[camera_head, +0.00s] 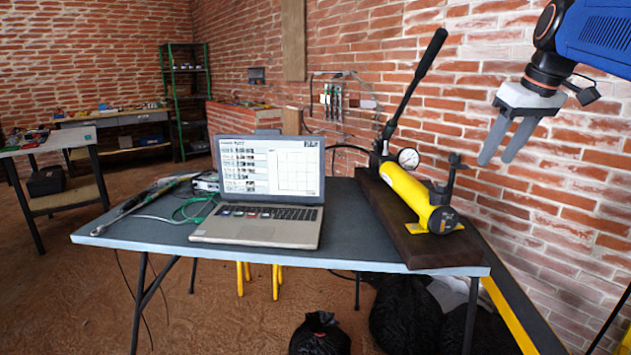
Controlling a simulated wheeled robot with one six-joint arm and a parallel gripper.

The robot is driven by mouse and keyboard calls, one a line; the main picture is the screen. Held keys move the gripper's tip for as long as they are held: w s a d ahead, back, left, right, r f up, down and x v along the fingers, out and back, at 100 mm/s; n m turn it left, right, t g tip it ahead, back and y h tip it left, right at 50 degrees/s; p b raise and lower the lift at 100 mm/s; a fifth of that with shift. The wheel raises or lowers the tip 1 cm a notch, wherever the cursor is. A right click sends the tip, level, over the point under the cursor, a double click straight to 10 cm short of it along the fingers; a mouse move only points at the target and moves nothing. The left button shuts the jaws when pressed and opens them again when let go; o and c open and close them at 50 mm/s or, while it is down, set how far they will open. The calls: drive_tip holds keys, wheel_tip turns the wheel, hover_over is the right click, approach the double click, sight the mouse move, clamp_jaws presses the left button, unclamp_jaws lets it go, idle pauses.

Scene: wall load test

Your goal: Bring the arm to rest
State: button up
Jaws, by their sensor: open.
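My gripper (497,152) hangs in the air at the upper right, in front of the brick wall. Its two grey fingers point down and to the left, with a gap between them, and they hold nothing. It is above and to the right of the yellow hand pump, apart from it. My blue arm (597,40) enters from the top right corner; the rest of it is out of the picture.
A table (150,230) bears an open laptop (262,195), a cable and a long tool. A yellow pump (410,195) with a gauge and a raised black lever (418,80) stands on a dark board. Black bags (405,315) lie below. Open floor is at left.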

drive_tip(key=s+a+f+m, duration=0.1)
drive_tip(key=s+a+f, duration=0.2)
drive_tip(key=s+f, duration=0.5)
drive_tip(key=s+a+f+m, duration=0.1)
drive_tip(key=s+a+f, duration=0.3)
drive_tip(key=s+f, duration=0.5)
drive_tip(key=s+a+f+h, duration=0.1)
drive_tip(key=s+a+f, duration=0.2)
drive_tip(key=s+f, duration=0.5)
wheel_tip(320, 180, down, 6)
drive_tip(key=shift+s+a+f+m+t, duration=0.2)
drive_tip(key=shift+s+m+t, duration=0.1)
drive_tip(key=shift+m, duration=0.1)
